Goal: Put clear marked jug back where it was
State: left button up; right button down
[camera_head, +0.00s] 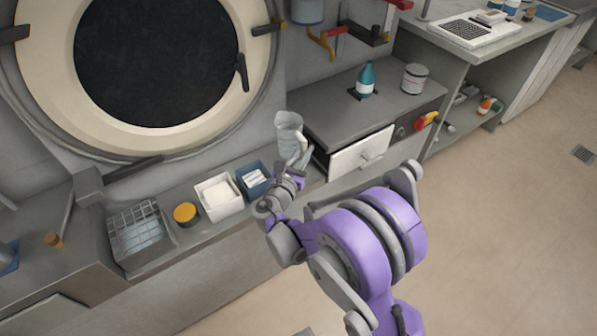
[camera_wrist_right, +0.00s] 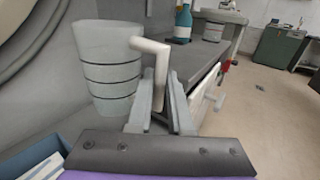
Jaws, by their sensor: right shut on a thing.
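In the right wrist view the jug (camera_wrist_right: 108,68) shows dark level lines and a pale angular handle (camera_wrist_right: 160,65). My right gripper (camera_head: 295,168) is shut on the jug's handle; its fingers (camera_wrist_right: 160,95) close around the handle's lower part. Whether the jug's base touches the surface below is hard to tell. My left gripper is not in view.
A blue bin (camera_head: 254,181), a white bin (camera_head: 219,197), a yellow-lidded jar (camera_head: 185,214) and a wire basket (camera_head: 138,235) line the lower ledge. A teal bottle (camera_head: 366,80) and a tin (camera_head: 414,78) stand on the counter (camera_head: 325,110) above a white drawer (camera_head: 361,152).

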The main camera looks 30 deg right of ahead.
notch_tip(320, 180, down, 10)
jog(key=b, duration=0.2)
jog(key=shift+b, duration=0.3)
jog(key=shift+r, duration=0.1)
jog(key=shift+f, duration=0.2)
jog(key=c, duration=0.8)
grip_release()
jog(key=shift+r, duration=0.1)
